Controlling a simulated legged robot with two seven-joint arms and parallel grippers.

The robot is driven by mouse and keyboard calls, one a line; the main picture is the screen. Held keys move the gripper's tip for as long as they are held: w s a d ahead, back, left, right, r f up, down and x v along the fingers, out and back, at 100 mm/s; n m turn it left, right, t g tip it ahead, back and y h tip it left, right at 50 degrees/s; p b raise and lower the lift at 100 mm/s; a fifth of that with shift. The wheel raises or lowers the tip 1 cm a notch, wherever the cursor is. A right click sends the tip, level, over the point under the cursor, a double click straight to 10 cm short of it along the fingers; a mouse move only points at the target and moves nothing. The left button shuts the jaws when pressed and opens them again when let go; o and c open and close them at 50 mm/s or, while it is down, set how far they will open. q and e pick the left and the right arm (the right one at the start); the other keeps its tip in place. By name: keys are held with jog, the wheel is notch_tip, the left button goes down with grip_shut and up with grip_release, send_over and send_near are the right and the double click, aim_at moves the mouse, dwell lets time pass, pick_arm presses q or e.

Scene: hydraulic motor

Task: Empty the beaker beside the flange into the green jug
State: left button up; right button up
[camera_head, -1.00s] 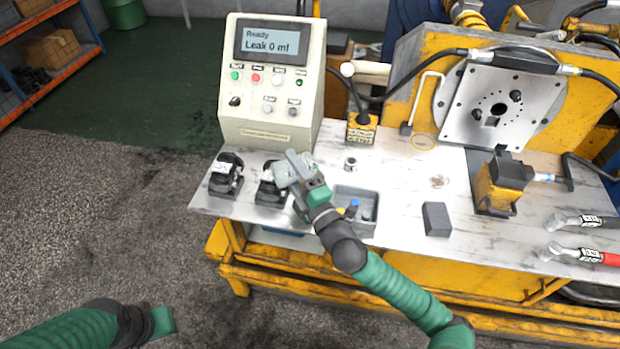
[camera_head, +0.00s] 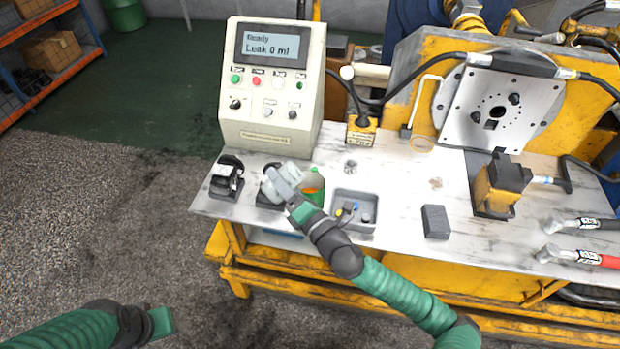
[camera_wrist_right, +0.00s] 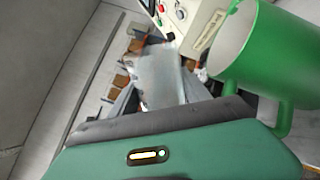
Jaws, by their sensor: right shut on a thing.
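My right gripper (camera_head: 280,186) is shut on a pale translucent beaker (camera_head: 291,170) above the left part of the table. The beaker looks tilted in the head view. In the wrist view the beaker (camera_wrist_right: 160,72) sits between my fingers; its contents cannot be made out. The flange (camera_head: 480,118) is the grey plate on the yellow machine.
A control box (camera_head: 270,95) reading "Leak 0 ml" stands behind the jug. Black fixtures (camera_head: 227,176) are at left.

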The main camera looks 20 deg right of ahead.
aim_at(296, 177)
jog(key=r+n+p, duration=0.1)
jog(key=n, duration=0.1)
jog(key=d+r+n+p, duration=0.1)
jog(key=r+n+p, duration=0.1)
jog(key=n+p, duration=0.1)
jog(key=shift+w+d+n+g, duration=0.15)
jog(key=shift+d+n+g, duration=0.15)
jog(key=shift+d+g, duration=0.1)
jog(key=shift+n+y, duration=0.3)
jog(key=shift+y, duration=0.1)
jog(key=shift+f, duration=0.1)
jog(key=n, duration=0.1)
jog(key=n+p, duration=0.1)
jog(key=n, duration=0.1)
jog(key=shift+w+d+g, duration=0.1)
jog(key=shift+d+g, duration=0.2)
jog(key=shift+d, duration=0.05)
jog(key=shift+d+f+n, duration=0.1)
jog(key=shift+f+n, duration=0.1)
jog(key=shift+n, duration=0.2)
jog(key=shift+w+d+f+n+p, duration=0.1)
jog(key=shift+d+f+n+p, duration=0.15)
jog(key=shift+n, duration=0.45)
jog(key=shift+w+d+f+n+p, duration=0.15)
jog(key=shift+d+n, duration=0.15)
jog(key=shift+n, duration=0.4)
jog(key=shift+s, duration=0.1)
